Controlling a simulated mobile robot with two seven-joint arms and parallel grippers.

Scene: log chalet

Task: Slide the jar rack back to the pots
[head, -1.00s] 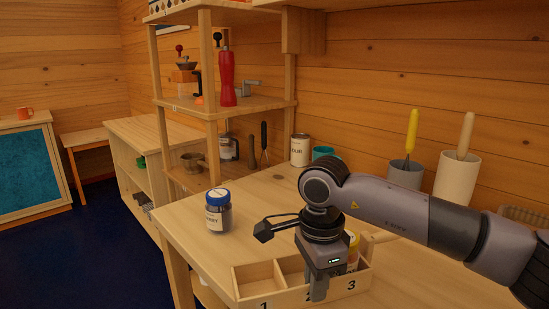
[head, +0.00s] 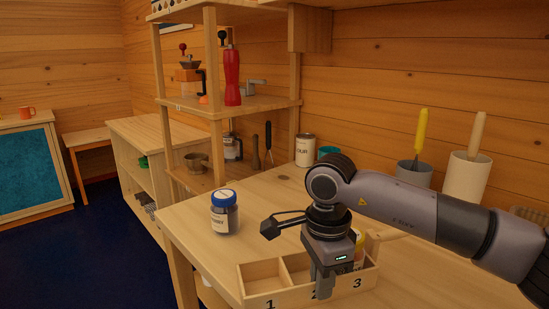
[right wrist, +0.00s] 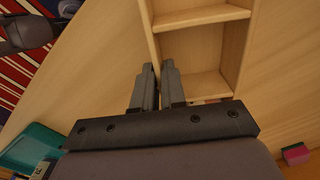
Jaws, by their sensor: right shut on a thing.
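The wooden jar rack (head: 258,296) stands on the wooden table, with compartments numbered 1, 2 and 3 on its front. Compartment 1 is empty. A jar with a yellow lid (head: 360,238) stands at the right end, partly hidden by my gripper. My right gripper (head: 325,284) points down and is shut on the rack's front wall; in the right wrist view its fingers (right wrist: 158,78) close on the wooden wall beside bare compartments (right wrist: 197,48). The pots, one grey (head: 413,174) and one cream (head: 466,178), stand behind the rack by the wall, holding handled tools.
A blue-lidded jar (head: 224,214) stands on the table left of the rack. A white tin (head: 305,151) and a teal mug (head: 328,152) stand at the back. The tabletop (head: 275,205) between jar and tin is clear. A wooden shelf unit (head: 215,140) rises behind the left side.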

